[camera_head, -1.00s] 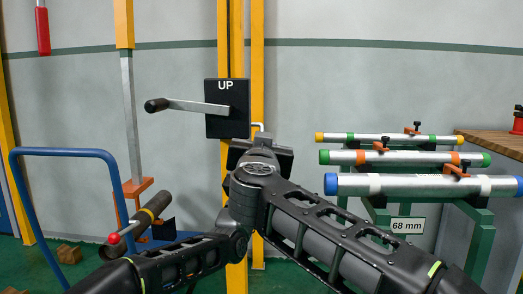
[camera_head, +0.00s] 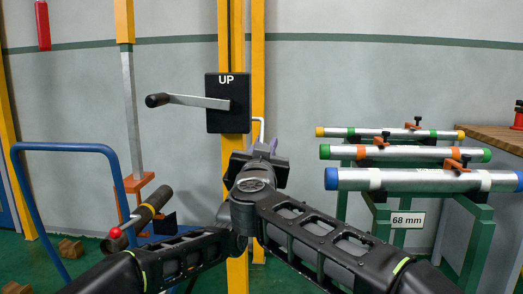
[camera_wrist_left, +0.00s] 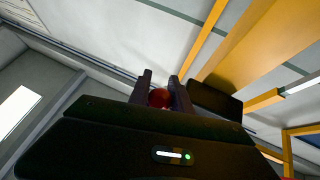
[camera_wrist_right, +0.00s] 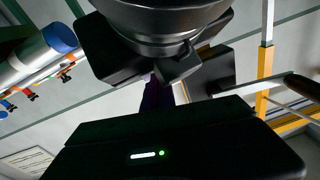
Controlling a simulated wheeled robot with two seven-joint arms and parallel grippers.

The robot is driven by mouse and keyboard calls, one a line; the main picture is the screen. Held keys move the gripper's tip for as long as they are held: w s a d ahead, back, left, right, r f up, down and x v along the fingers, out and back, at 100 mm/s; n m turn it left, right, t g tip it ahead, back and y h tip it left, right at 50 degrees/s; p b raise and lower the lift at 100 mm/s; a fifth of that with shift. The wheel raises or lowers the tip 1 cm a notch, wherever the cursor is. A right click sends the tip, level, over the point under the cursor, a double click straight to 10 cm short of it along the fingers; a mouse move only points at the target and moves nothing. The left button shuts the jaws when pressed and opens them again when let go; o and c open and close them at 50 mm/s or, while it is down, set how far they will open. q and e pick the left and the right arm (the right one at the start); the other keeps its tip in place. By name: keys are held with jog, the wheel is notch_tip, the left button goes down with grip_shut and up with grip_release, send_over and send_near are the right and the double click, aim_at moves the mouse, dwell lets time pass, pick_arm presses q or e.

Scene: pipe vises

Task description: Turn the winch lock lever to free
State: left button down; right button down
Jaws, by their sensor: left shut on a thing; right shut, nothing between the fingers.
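The black winch box marked UP (camera_head: 227,104) is on the yellow post. A bent grey lever rod (camera_head: 262,128) comes out at its right side and runs down to my left gripper (camera_head: 268,147). In the left wrist view, my left gripper (camera_wrist_left: 160,88) is shut on a red knob (camera_wrist_left: 159,98); the head view hides this knob. My right gripper (camera_wrist_right: 165,92) is shut and empty in its wrist view, close to a large black part that looks like my other arm. I cannot make out the right fingers in the head view.
A crank (camera_head: 192,101) sticks out left from the box. Pipes (camera_head: 410,180) lie on a green rack (camera_head: 480,225) marked 68 mm at the right. A blue tubular frame (camera_head: 70,148) stands at the left, with a red ball (camera_head: 115,233) near it. My arms cross close below the box.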

pick_arm(q)
jog(key=shift+s+r, duration=0.1)
jog(key=shift+s, duration=0.05)
jog(key=c, duration=1.5)
grip_release()
jog(key=o, duration=0.3)
jog(key=shift+r, duration=0.3)
pick_arm(e)
jog(key=shift+w+a+f, duration=0.1)
jog(key=shift+w+f, duration=0.05)
jog(key=shift+f, duration=0.35)
jog(key=shift+w+a+f, duration=0.1)
jog(key=shift+f, duration=0.4)
pick_arm(q)
jog(key=shift+s, duration=0.1)
jog(key=v, duration=0.5)
jog(key=f+v, duration=0.1)
jog(key=v, duration=0.2)
jog(key=shift+w, duration=0.2)
pick_arm(e)
jog(key=shift+d+r, duration=0.1)
jog(key=shift+r, duration=0.3)
